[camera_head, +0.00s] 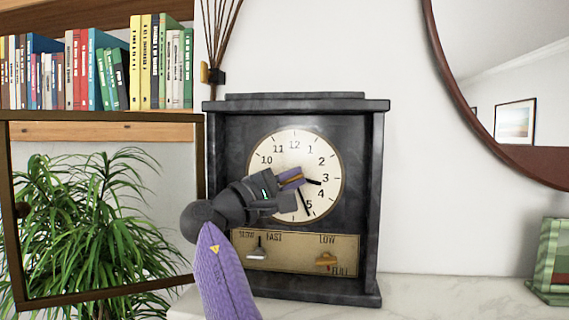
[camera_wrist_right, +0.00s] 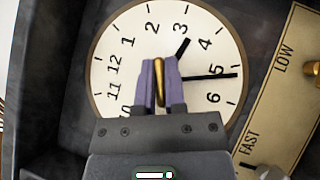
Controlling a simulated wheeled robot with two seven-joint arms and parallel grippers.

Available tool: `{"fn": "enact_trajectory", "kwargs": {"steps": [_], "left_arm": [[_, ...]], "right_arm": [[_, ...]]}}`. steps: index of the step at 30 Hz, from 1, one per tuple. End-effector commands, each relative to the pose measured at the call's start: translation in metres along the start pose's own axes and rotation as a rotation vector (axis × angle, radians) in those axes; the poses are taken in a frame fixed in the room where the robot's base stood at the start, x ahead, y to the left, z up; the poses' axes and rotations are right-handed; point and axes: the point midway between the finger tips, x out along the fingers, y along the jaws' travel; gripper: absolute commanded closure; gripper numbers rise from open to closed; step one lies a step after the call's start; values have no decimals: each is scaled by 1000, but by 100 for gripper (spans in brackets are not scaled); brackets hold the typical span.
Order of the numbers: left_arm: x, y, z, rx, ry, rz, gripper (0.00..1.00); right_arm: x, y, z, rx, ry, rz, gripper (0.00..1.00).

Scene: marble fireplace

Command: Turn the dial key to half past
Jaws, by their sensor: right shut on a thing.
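The dark marble clock (camera_head: 365,200) stands on the mantel with a round cream dial (camera_head: 330,163). The short hand (camera_head: 314,182) points between 3 and 4. The long hand (camera_head: 304,204) points just past 5, short of 6; it also shows in the wrist view (camera_wrist_right: 205,76). My right gripper (camera_head: 291,178) reaches in from the lower left and covers the dial's middle and left numbers. In the wrist view, its purple fingers (camera_wrist_right: 160,70) are shut on the gold dial key (camera_wrist_right: 160,82), which stands upright between them at the dial's centre. My left gripper is not in view.
Below the dial, a brass plate (camera_head: 290,262) carries a SLOW/FAST lever (camera_head: 257,250) and a LOW/FULL lever (camera_head: 326,261). An open glazed door (camera_head: 100,295) frames a plant at left. Books (camera_head: 98,65) fill a shelf above. Bare mantel (camera_head: 450,290) lies right of the clock.

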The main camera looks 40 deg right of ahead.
Motion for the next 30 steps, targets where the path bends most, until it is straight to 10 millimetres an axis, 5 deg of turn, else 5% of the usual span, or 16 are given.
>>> {"fn": "enact_trajectory", "kwargs": {"steps": [12,30], "left_arm": [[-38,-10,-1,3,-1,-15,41],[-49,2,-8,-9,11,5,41]], "right_arm": [[0,7,2,210,3,-201,100],[-4,6,0,297,2,-281,100]]}}
